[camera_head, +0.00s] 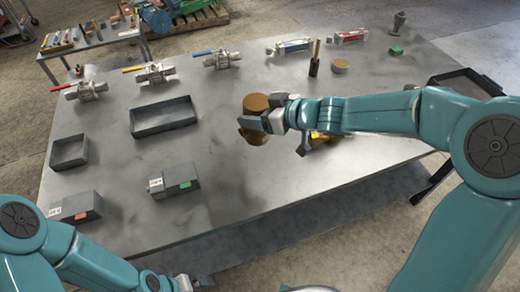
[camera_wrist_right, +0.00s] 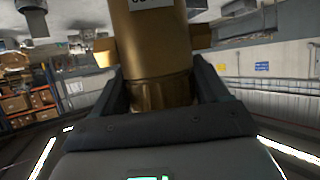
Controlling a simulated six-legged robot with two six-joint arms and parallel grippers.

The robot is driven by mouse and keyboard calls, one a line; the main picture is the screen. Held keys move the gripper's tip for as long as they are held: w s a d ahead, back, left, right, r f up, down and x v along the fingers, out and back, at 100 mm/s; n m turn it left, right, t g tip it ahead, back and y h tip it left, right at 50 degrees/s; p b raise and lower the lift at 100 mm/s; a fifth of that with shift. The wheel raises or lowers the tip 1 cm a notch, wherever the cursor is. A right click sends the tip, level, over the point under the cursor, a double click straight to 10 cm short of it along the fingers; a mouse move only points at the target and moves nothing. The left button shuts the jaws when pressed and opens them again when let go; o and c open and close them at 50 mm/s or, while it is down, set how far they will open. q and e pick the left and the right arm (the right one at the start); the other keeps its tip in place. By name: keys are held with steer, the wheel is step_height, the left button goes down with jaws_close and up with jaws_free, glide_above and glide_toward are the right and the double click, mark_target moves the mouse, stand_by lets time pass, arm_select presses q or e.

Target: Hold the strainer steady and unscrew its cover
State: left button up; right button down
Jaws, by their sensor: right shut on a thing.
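The brass strainer (camera_head: 256,103) stands near the middle of the grey table, partly hidden by my right gripper. Its lower brass part (camera_head: 252,138) shows below the fingers. My right gripper (camera_head: 272,121) comes in from the right and is shut on the strainer. In the right wrist view, a brass cylinder (camera_wrist_right: 155,45) with a white label rises between the two fingers, and a ribbed brass band (camera_wrist_right: 162,94) lies between them. I cannot tell for sure which part is the cover. My left gripper (camera_head: 192,283) is low at the table's front edge, away from the strainer; its jaws are unclear.
A long dark tray (camera_head: 163,130) and a smaller tray (camera_head: 69,152) lie left. Two grey boxes (camera_head: 174,182) (camera_head: 77,207) stand at the front left. Several valves (camera_head: 155,73) line the back. A brass-yellow piece (camera_head: 320,138) shows behind my right wrist. The front middle is clear.

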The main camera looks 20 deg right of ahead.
mark_target(258, 141)
steer(key=f, duration=0.1)
steer(key=f+b, duration=0.1)
steer(key=s+f, duration=0.1)
steer(key=shift+a+f, duration=0.15)
steer(key=shift+a, duration=0.2)
steer(key=shift+d+f+b, duration=0.15)
steer(key=shift+f+b, duration=0.15)
steer(key=shift+b, duration=0.05)
step_height(258, 141, down, 6)
steer(key=b, duration=0.2)
steer(key=shift+w+r+b, duration=0.1)
steer(key=shift+r+b, duration=0.05)
steer(key=shift+b, duration=0.15)
steer(key=shift+w+d+f, duration=0.15)
steer(key=shift+w+f, duration=0.05)
steer(key=shift+f, duration=0.15)
arm_select(q)
steer(key=f, duration=0.5)
steer(key=shift+s+a+f, duration=0.1)
steer(key=shift+s+a, duration=0.2)
steer(key=shift+s, duration=0.05)
arm_select(e)
steer(key=shift+s+r, duration=0.1)
